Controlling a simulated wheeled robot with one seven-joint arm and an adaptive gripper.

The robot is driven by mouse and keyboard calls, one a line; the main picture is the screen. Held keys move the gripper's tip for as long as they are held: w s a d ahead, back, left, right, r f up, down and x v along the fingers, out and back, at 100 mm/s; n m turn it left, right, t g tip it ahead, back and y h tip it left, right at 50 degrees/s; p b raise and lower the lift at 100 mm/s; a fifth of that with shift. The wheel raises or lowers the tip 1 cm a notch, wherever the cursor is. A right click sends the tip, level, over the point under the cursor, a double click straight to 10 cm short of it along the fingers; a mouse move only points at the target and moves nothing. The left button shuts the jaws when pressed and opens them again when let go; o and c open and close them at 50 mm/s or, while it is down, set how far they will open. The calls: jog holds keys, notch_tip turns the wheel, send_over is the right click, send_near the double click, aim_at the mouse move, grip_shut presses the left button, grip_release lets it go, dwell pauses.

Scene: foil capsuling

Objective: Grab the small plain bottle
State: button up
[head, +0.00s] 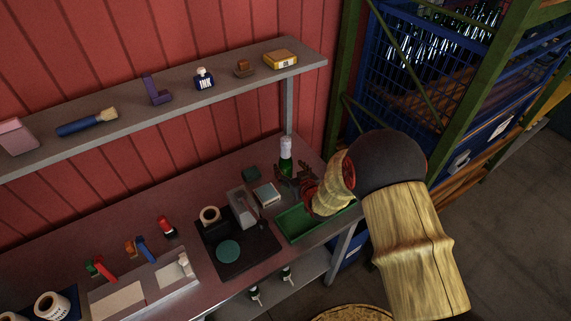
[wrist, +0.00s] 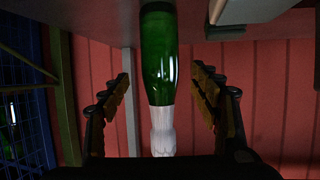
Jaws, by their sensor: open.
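A green bottle (head: 286,160) with a whitish foil-like neck stands upright at the back right of the bench, with no label visible. In the wrist view, which is upside down, the green bottle (wrist: 159,60) hangs from the top with its pale neck pointing down, between the fingers. My gripper (head: 290,181) is open at the bottle. In the wrist view, the two padded fingers of my gripper (wrist: 163,92) stand on either side of the bottle with a gap on each side. The bottle's lower part is partly hidden by my gripper in the head view.
A green tray (head: 292,226) lies under my forearm at the bench's right front. A grey device (head: 242,207) and a small box (head: 266,194) stand left of the bottle. A shelf (head: 225,86) runs above the bench. A blue cage (head: 405,60) with bottles stands right.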

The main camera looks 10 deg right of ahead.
aim_at(288, 167)
jog(key=shift+x, duration=2.3)
jog(key=shift+f, duration=0.1)
jog(key=c, duration=1.5)
grip_shut()
